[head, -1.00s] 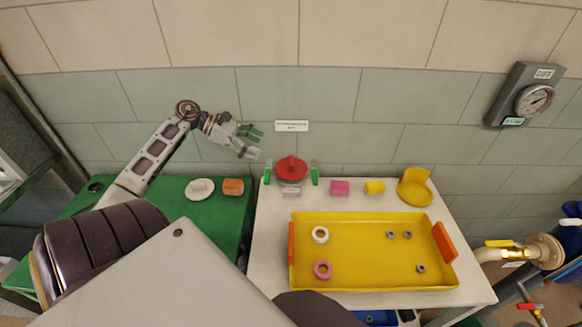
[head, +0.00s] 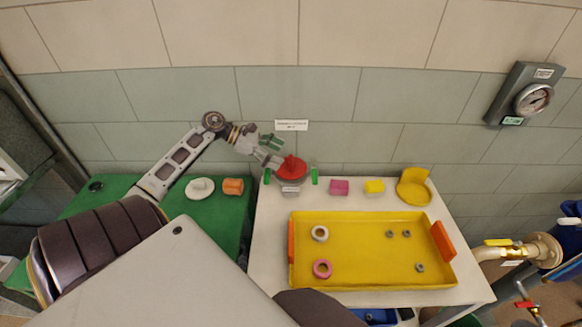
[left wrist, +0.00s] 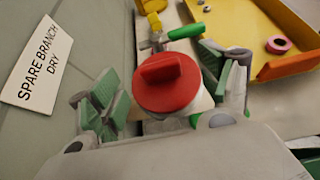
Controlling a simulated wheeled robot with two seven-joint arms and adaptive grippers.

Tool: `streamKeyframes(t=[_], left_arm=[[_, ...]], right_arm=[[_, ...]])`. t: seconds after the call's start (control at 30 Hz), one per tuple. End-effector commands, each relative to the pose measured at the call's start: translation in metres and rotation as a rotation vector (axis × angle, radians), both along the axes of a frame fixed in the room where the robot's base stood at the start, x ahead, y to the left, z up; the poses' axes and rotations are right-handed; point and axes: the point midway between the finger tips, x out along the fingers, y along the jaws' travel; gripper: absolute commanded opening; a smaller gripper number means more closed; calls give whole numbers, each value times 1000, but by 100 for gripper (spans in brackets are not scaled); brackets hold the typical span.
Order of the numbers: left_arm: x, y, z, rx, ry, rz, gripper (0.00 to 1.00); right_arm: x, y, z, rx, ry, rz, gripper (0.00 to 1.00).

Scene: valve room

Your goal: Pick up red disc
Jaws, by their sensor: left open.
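The red disc (head: 291,168) has a raised bar across its top. It sits on a grey fitting with green handles at the back left of the white table. In the left wrist view the red disc (left wrist: 166,82) lies between the two green-padded fingers. My left gripper (head: 272,150) is open, just above and at the upper left of the disc in the head view. In the left wrist view my left gripper (left wrist: 165,85) has a finger on each side of the disc; whether either touches it I cannot tell. My right gripper is not in view.
A yellow tray (head: 370,275) holds rings and several nuts. Pink (head: 339,187) and yellow (head: 375,186) blocks and a yellow holder (head: 414,187) stand to the right. A wall label (head: 291,125) is close behind. A green table (head: 228,215) is at left.

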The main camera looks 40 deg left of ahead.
Motion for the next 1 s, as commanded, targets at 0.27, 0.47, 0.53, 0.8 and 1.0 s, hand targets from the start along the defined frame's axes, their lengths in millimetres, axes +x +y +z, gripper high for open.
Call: streamKeyframes(t=[0.27, 0.47, 0.53, 0.8, 1.0], left_arm=[[4, -5, -3, 0, -1, 1, 79], [4, -5, -3, 0, -1, 1, 79], [5, -5, -4, 0, -1, 1, 79], [15, -15, -13, -2, -1, 0, 79], [27, -27, -24, -2, -2, 0, 79]], right_arm=[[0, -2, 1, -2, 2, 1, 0], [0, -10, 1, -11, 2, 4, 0], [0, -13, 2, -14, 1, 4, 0], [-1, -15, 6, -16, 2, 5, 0], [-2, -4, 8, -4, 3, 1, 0]])
